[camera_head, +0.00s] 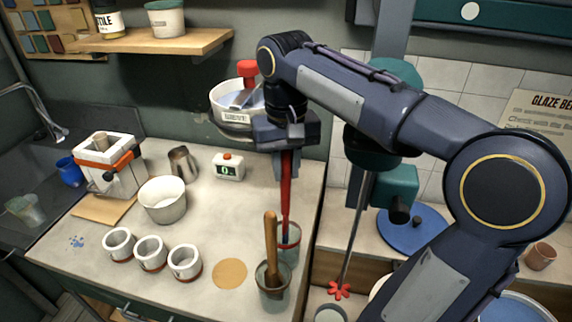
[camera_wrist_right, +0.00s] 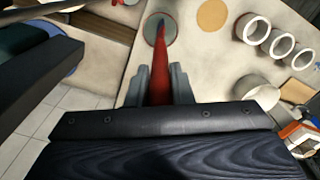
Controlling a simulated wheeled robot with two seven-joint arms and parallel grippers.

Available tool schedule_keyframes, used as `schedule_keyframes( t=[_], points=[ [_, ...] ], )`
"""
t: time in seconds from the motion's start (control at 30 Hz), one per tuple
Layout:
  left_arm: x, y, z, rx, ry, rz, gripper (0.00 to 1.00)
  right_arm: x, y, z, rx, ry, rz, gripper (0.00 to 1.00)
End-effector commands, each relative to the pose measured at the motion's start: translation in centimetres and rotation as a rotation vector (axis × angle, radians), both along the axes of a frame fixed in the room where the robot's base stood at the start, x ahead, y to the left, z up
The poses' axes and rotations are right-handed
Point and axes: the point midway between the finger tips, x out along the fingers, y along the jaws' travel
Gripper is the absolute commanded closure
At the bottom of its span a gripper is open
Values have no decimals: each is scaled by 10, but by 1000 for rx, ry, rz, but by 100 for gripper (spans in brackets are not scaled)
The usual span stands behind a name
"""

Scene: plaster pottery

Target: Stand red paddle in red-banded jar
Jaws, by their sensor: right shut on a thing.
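My right gripper (camera_head: 286,168) is shut on the red paddle (camera_head: 286,205) and holds it nearly upright, dark end down. The paddle (camera_wrist_right: 160,75) also shows between the fingers (camera_wrist_right: 160,88) in the right wrist view. The red-banded jar (camera_head: 295,240) stands near the counter's right edge, below the gripper. The paddle's dark tip overlaps the jar's mouth in both views; how deep it reaches is unclear. The jar's round mouth (camera_wrist_right: 173,32) shows at the top of the wrist view. My left gripper is out of view.
A jar (camera_head: 272,286) with a wooden-handled tool (camera_head: 270,245) stands just in front. Three small white cups (camera_head: 151,254) and a white bowl (camera_head: 162,205) stand to the left. A timer (camera_head: 228,170) is behind. A mixer shaft (camera_head: 358,230) hangs to the right.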

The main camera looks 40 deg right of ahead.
Motion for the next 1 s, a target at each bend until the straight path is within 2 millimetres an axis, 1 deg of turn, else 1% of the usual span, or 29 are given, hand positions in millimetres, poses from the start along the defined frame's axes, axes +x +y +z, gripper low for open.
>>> schedule_keyframes(
  t=[0.03,0.2,0.47,0.57,0.67,0.9,1.0],
  points=[
    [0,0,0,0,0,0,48,0,0,0,0,0,0,77],
    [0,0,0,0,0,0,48,0,0,0,0,0,0,55],
    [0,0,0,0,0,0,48,0,0,0,0,0,0,54],
    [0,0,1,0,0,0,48,0,0,6,0,0,1,54],
    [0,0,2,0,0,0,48,1,0,21,0,-3,1,54],
    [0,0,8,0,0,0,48,1,0,62,1,-3,1,54],
    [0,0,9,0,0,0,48,1,0,72,1,-1,1,54]
  ],
)
